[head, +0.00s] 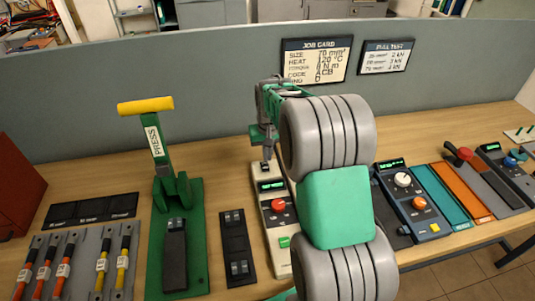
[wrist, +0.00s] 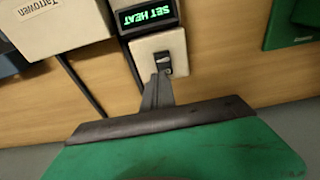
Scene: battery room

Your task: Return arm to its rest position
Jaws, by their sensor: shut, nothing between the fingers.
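My gripper (head: 267,157) is shut and empty, pointing down at the back end of a beige heater unit. In the wrist view its closed fingertips (wrist: 162,76) are right by a small dark switch (wrist: 165,62) on that unit. I cannot tell whether they touch it. The heater unit (head: 277,240) has a red knob, a green button and a lit green display (wrist: 147,14) reading "SET HEAT", upside down in the wrist view. My arm reaches over the bench from the front and hides part of the bench right of the heater.
A green press (head: 160,150) with a yellow handle stands left of the gripper. A black die holder (head: 236,250) lies between press and heater. Right are a blue control box (head: 412,200) and an orange tray (head: 461,192). A grey partition (head: 200,110) with a job card (head: 317,60) stands behind.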

